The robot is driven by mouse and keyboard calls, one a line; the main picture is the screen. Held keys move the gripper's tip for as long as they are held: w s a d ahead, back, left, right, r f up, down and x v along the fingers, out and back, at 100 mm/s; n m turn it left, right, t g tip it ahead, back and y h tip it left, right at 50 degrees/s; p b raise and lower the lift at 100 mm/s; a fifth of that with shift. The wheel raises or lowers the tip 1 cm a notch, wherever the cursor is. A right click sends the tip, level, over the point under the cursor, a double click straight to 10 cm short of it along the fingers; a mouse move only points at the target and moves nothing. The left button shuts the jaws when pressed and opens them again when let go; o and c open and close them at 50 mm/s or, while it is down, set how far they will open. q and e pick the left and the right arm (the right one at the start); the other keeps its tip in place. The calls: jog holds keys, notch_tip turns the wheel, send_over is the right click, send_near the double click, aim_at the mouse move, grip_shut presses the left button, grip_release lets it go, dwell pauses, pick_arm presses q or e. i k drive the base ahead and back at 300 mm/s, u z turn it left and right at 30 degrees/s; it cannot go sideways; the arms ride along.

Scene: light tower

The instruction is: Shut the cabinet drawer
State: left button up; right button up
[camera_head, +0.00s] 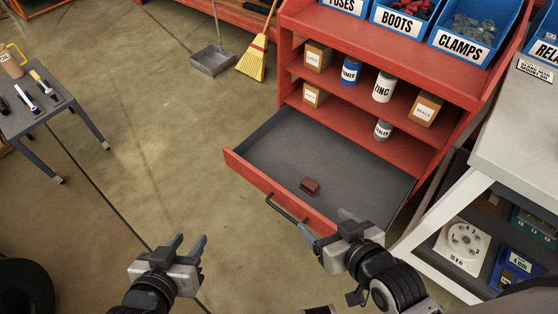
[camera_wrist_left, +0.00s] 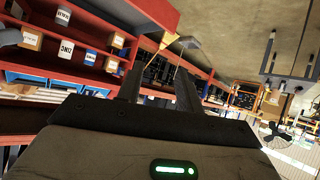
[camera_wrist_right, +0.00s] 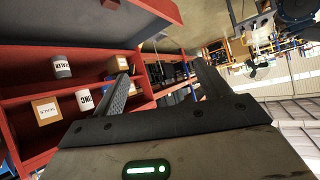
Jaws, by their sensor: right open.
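The red cabinet drawer (camera_head: 330,160) stands pulled out, with its grey inside showing. Its red front (camera_head: 240,172) faces me and carries a dark bar handle (camera_head: 286,208). A small brown block (camera_head: 310,186) lies in the drawer. My right gripper (camera_head: 324,224) is open at the right part of the drawer front, right of the handle, and hides part of that front; I cannot tell whether it touches. My left gripper (camera_head: 187,242) is open and empty, left of the drawer and apart from it. In the right wrist view the fingers (camera_wrist_right: 165,88) are wide apart with nothing between them.
The red cabinet (camera_head: 290,60) has shelves with cans and boxes above the drawer, and blue bins (camera_head: 400,18) on top. A grey-white bench (camera_head: 515,125) stands close on the right. A small table (camera_head: 35,120) with tools is at far left.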

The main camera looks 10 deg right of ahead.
aim_at(291, 145)
jog(key=k, duration=0.5)
jog(key=z, duration=1.3)
jog(key=i, duration=0.6)
jog(key=u, duration=0.95)
